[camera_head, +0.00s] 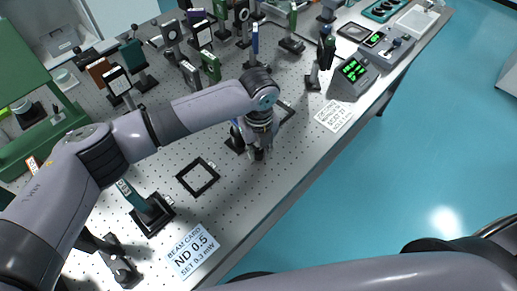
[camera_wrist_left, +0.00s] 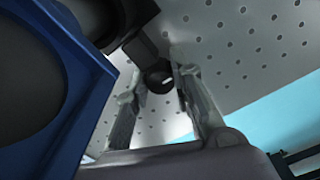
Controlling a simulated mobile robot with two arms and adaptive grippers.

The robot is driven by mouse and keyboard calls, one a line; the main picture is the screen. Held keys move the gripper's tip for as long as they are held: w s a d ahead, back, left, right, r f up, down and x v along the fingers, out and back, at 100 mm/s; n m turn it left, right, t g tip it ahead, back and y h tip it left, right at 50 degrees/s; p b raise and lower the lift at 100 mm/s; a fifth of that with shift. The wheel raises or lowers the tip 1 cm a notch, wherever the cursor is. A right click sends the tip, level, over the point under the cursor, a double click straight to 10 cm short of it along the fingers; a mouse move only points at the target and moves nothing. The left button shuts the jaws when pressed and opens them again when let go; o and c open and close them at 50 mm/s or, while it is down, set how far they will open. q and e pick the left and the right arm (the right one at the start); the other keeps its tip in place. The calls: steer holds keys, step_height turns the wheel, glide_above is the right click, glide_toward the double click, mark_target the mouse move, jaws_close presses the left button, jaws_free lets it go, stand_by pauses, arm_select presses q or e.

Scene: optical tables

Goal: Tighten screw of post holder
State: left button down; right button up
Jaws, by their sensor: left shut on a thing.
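My left gripper (camera_head: 257,152) points down over the perforated optical table (camera_head: 300,165). Its two grey fingers also show in the left wrist view (camera_wrist_left: 160,82), shut on a dark round screw (camera_wrist_left: 159,75) with a pale slot or highlight. The screw sits at the end of a black post holder (camera_wrist_left: 138,38). A blue mount (camera_wrist_left: 75,85) fills the left of the wrist view, close to the gripper. In the head view, my left wrist hides most of the post holder and mount; a dark base (camera_head: 235,144) shows beside it. My right gripper is out of view.
An empty black square frame (camera_head: 198,162) and a beam card (camera_head: 193,250) lie on the table nearby. A dark post mount (camera_head: 152,212) stands at the lower left. Several mounts crowd the back. A device with green digits (camera_head: 354,72) stands at right, near the table edge.

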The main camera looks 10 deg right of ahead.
mark_target(259, 151)
arm_select(q)
steer(key=shift+r+n+p, duration=0.15)
steer(key=shift+n+p, duration=0.45)
steer(key=c, duration=1.4)
jaws_free()
step_height(259, 151, up, 12)
